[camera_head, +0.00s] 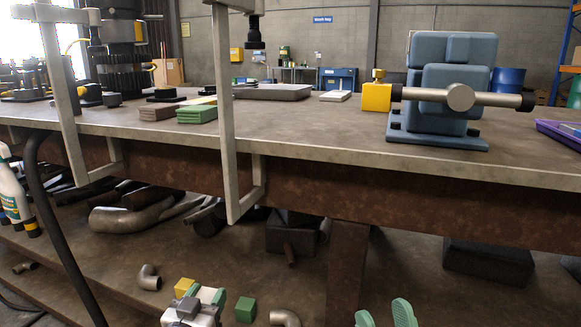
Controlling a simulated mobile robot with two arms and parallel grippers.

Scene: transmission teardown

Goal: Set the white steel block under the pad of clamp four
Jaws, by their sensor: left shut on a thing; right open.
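Two tall pale metal clamp frames hang on the bench's front edge, a left clamp (62,95) and a middle clamp (226,110). No numbers are readable, so I cannot tell which is clamp four. The middle clamp's dark screw and pad (255,42) hang above the bench top with a clear gap. My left gripper (193,303), with mint-green fingers, is low at the bottom edge, shut on a pale grey block (186,308), seemingly the white steel block; it is partly hidden. My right gripper (385,314) shows only two separated mint-green fingertips; it is open and empty.
The bench (310,125) carries green plates (197,114), brown plates (157,111), a dark grey slab (272,92), a small white piece (335,96) and a blue vise-like machine (455,85). Pipes and a green cube (245,309) lie on the lower shelf.

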